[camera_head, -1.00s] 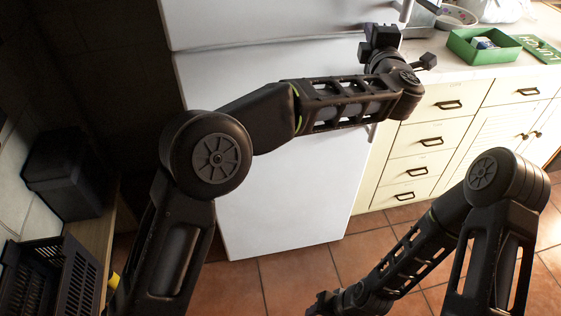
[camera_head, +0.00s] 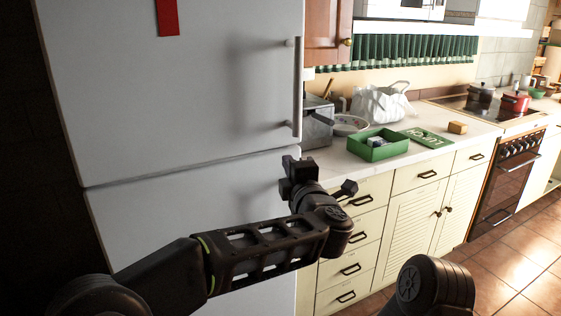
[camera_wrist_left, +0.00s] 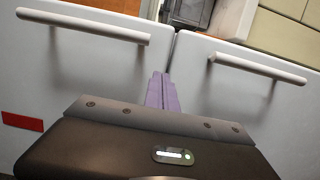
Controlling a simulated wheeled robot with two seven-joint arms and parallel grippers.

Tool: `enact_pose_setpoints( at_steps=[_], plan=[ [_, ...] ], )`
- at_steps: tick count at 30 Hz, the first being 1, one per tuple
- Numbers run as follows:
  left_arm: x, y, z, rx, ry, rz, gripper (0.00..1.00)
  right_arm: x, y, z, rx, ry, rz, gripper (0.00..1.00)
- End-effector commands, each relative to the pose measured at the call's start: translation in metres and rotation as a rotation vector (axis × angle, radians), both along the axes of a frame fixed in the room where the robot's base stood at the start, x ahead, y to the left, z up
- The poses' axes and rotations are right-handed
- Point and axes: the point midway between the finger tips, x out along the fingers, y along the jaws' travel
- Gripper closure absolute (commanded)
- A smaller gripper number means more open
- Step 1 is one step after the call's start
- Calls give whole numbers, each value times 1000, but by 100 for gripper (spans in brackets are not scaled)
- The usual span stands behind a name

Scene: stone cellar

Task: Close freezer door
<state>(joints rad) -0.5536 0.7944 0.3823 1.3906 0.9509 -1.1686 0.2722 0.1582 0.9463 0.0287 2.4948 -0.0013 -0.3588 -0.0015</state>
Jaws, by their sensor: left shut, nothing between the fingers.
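The white fridge-freezer stands at the left in the head view, with an upper door (camera_head: 180,85) and a lower door (camera_head: 190,200) divided by a seam. Both doors look flush with the body. The upper door's long handle (camera_head: 298,88) is at its right edge. My left gripper (camera_head: 292,164) is shut and empty, in front of the lower door's right edge just below the seam. In the left wrist view its purple fingers (camera_wrist_left: 162,91) show before the seam, between the upper handle (camera_wrist_left: 82,25) and lower handle (camera_wrist_left: 257,68). Contact cannot be told. My right gripper is out of view.
A counter with cream drawers (camera_head: 352,245) adjoins the fridge's right side. It bears a green box (camera_head: 378,145), a white bag (camera_head: 382,103) and a metal appliance (camera_head: 317,123). An oven (camera_head: 505,178) stands farther right. Tiled floor (camera_head: 510,260) is clear at the lower right.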

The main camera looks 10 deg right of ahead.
Motion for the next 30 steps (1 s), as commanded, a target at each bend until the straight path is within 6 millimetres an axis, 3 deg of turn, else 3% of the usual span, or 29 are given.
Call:
enact_pose_setpoints(
  at_steps=[3, 9, 22, 26, 29, 30],
  plan=[
    [-20, -7, -1, 0, 0, -2, 100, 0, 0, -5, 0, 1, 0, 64],
    [-38, -13, -1, 0, 2, -1, 100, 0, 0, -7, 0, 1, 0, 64],
    [-37, -12, -5, 14, 5, -4, 100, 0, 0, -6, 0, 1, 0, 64],
    [-25, -6, -31, 95, 23, -32, 100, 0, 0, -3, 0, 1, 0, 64],
    [-12, 5, -73, 214, 59, -81, 100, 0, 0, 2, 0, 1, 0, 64],
    [-7, 11, -96, 272, 83, -109, 100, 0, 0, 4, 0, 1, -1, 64]
  ],
)
